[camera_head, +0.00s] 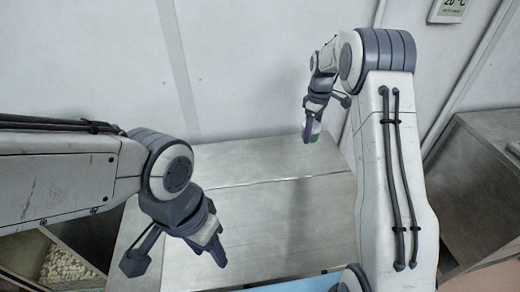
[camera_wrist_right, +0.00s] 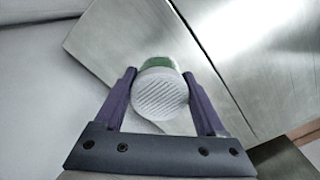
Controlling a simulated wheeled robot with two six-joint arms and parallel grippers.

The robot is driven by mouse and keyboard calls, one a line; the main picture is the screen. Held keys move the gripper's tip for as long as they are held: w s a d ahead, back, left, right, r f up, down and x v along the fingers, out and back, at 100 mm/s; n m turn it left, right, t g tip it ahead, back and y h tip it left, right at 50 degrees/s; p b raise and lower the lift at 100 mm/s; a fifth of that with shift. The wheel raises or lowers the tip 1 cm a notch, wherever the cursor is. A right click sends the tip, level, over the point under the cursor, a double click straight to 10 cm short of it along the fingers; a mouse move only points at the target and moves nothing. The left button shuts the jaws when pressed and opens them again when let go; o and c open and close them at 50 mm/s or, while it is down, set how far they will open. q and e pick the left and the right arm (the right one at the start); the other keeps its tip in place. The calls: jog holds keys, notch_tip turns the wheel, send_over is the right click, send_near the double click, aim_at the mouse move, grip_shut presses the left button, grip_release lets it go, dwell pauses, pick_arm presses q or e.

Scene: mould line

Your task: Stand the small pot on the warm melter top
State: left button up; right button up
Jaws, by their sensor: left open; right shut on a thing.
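The small pot (camera_wrist_right: 161,93), white with a ridged round end and a green band, sits between the purple fingers of my right gripper (camera_head: 309,137). In the head view only a small green and white part of the pot (camera_head: 316,134) shows beside the fingers. My right gripper is shut on it near the back edge of a brushed-steel top (camera_head: 290,217), which I take for the melter top. Whether the pot touches the steel is unclear. My left gripper (camera_head: 219,256) is open and empty over the front left of the steel top.
A pale wall (camera_head: 250,70) stands close behind the steel top. A bin of pale pellets (camera_head: 66,266) is at the lower left. Another steel unit (camera_head: 480,190) stands at the right, and a small temperature display (camera_head: 449,9) hangs at upper right. The steel top's middle is bare.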

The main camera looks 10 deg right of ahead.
jog(key=p, duration=0.5)
send_over(275, 166)
notch_tip(275, 166, down, 7)
jog(key=shift+w+d+r, duration=0.1)
jog(key=shift+r, duration=0.05)
notch_tip(275, 166, down, 4)
jog(key=shift+r+p, duration=0.1)
jog(key=shift+p, duration=0.9)
jog(key=shift+f, duration=0.2)
jog(key=shift+f, duration=0.1)
jog(key=shift+f+b, duration=0.15)
jog(key=shift+b, duration=0.2)
jog(key=o, duration=1.4)
jog(key=shift+o, duration=0.2)
jog(key=shift+r, duration=0.2)
